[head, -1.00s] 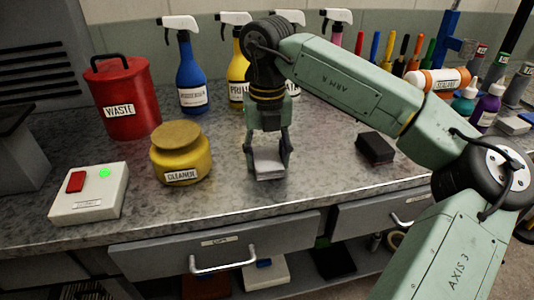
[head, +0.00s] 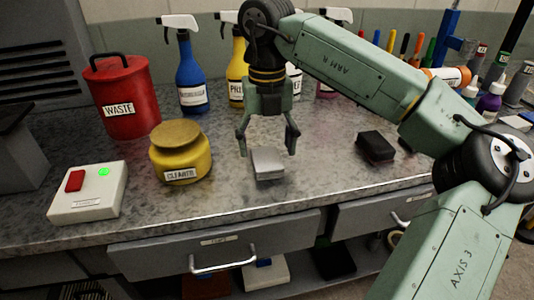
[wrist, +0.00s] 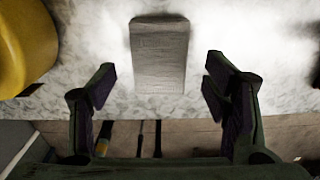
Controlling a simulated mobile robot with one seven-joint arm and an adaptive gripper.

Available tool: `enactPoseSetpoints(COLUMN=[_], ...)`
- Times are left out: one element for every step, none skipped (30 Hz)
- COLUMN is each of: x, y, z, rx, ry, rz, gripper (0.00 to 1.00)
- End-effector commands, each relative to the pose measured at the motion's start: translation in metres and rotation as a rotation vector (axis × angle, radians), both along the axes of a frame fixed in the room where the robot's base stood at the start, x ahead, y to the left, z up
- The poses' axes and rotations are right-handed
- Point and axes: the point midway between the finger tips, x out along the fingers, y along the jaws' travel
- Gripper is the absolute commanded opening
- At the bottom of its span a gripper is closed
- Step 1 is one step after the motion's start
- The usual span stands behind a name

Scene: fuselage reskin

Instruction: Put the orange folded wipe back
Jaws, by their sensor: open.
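My gripper (head: 267,143) is open and empty, fingers pointing down, just above a pale grey block (head: 267,163) on the bench top. In the wrist view the grey block (wrist: 158,55) lies flat beyond the spread fingertips of my gripper (wrist: 160,82), in line with the gap and apart from both fingers. I cannot make out an orange folded wipe in either view. A reddish-brown item (head: 205,286) sits on the lower shelf, too dark to identify.
A yellow CLEANER jar (head: 180,155), a red WASTE can (head: 128,97) and a switch box (head: 88,193) stand left. Spray bottles line the back. A black block (head: 376,147) lies right. A drawer (head: 215,255) is below the bench edge.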

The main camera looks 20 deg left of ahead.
Motion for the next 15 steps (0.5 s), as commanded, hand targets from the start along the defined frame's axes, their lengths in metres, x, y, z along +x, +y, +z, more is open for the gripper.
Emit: enactPoseSetpoints(x=[0.001, 0.001, 0.001, 0.000, 0.001, 0.001, 0.001, 0.001, 0.000, 0.001, 0.001, 0.001, 0.001, 0.001, 0.000], y=[0.001, 0.000, 0.001, 0.001, 0.000, 0.000, 0.000, 0.000, 0.000, 0.000, 0.000, 0.000, 0.000, 0.000, 0.000], z=[0.011, 0.018, 0.027, 0.034, 0.041, 0.049, 0.055, 0.060, 0.067, 0.072, 0.076, 0.081, 0.084, 0.086, 0.088], rx=[0.000, 0.000, 0.000, 0.001, 0.000, 0.000, 0.001, 0.000, -0.001, 0.000, 0.000, 0.000, 0.000, 0.000, 0.000], ry=[-0.004, -0.005, -0.004, -0.004, -0.004, -0.004, -0.003, -0.004, -0.003, -0.001, -0.002, -0.002, -0.002, -0.001, -0.001], rz=[-0.001, -0.002, -0.002, -0.003, -0.003, -0.002, -0.002, -0.002, -0.002, -0.002, -0.002, -0.001, -0.001, -0.001, 0.000], gripper=[0.70, 0.70, 0.70, 0.70, 0.70, 0.70, 0.70, 0.70, 0.70, 0.70, 0.70, 0.70, 0.70, 0.70, 0.70])
